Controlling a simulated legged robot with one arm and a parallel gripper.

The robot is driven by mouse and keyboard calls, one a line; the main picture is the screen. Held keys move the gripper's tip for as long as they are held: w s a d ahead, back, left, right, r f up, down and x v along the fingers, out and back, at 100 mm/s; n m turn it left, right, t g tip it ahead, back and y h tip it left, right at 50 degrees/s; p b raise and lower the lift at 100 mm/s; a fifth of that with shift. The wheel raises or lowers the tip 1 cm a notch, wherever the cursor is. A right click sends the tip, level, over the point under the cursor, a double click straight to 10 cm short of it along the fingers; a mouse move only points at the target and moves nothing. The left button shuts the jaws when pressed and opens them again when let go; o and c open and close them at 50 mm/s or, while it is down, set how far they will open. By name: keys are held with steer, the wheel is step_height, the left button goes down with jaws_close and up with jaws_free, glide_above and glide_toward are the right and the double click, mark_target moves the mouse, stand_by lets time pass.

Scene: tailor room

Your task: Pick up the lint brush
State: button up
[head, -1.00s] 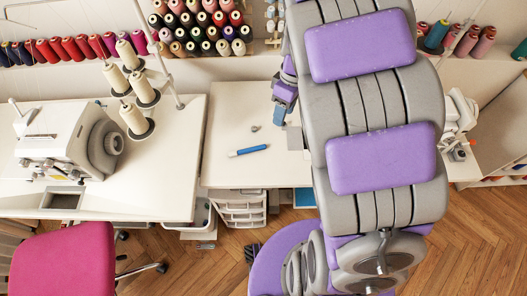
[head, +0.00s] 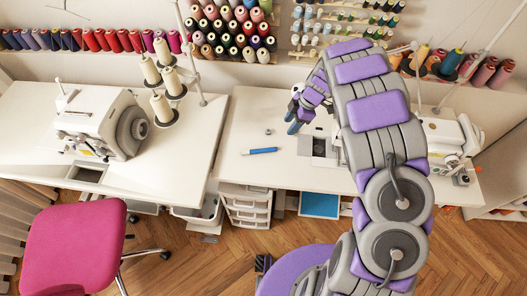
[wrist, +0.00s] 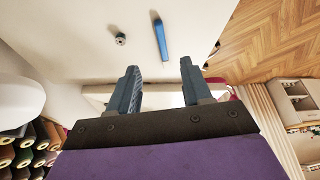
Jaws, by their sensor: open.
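The lint brush is most likely the slim blue object (head: 262,151) with a pale left end, lying flat on the white table in the head view. It also shows in the wrist view (wrist: 160,38), beyond the fingertips. My gripper (wrist: 159,68) is open and empty, with its two blue-grey fingers apart. The brush lies ahead of the gap between them and touches neither finger. In the head view my gripper (head: 294,124) is to the right of the brush and above the table; part of it is hidden by my arm.
A small round metal piece (head: 268,132) lies near the brush. A white sewing machine (head: 104,123) stands on the left table, another (head: 446,140) at right behind my arm. Thread spools (head: 232,28) line the wall. A pink chair (head: 70,240) stands at front left.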

steer(key=b, duration=0.2)
glide_toward(273, 149)
steer(key=shift+d+f, duration=0.25)
steer(key=shift+f, duration=0.9)
steer(key=shift+s+a+f, duration=0.1)
steer(key=shift+a+f, duration=0.3)
steer(key=x, duration=0.2)
steer(key=b+x, duration=0.1)
steer(key=x, duration=0.1)
steer(key=shift+a+f, duration=0.25)
steer(key=shift+a, duration=0.25)
steer(key=shift+d+f, duration=0.15)
steer(key=shift+f, duration=0.05)
steer(key=shift+c, duration=0.4)
steer(key=shift+a, duration=0.3)
steer(key=c, duration=0.4)
jaws_close()
